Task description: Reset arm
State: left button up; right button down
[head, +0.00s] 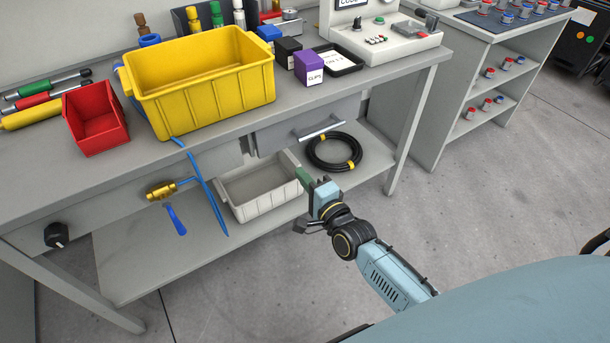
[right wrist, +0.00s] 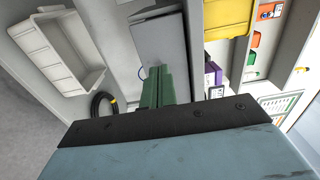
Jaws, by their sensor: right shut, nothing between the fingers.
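My right arm comes in from the lower right of the head view. My right gripper (head: 304,177) is in front of the workbench, close to the right end of the grey bin on the lower shelf as the picture shows it. In the right wrist view its green fingers (right wrist: 158,88) lie side by side, shut with nothing between them. I cannot tell the exact gap between the fingertips and the bench. My left arm and left gripper are not in view.
The workbench (head: 330,85) carries a yellow bin (head: 205,95), a red bin (head: 97,125) and a purple box (head: 309,66). Its drawer (head: 285,132) is above the grey bin (head: 262,200) and a black cable coil (head: 335,167). The floor (head: 480,190) at right is clear.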

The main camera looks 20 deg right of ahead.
jog(key=shift+s, duration=0.3)
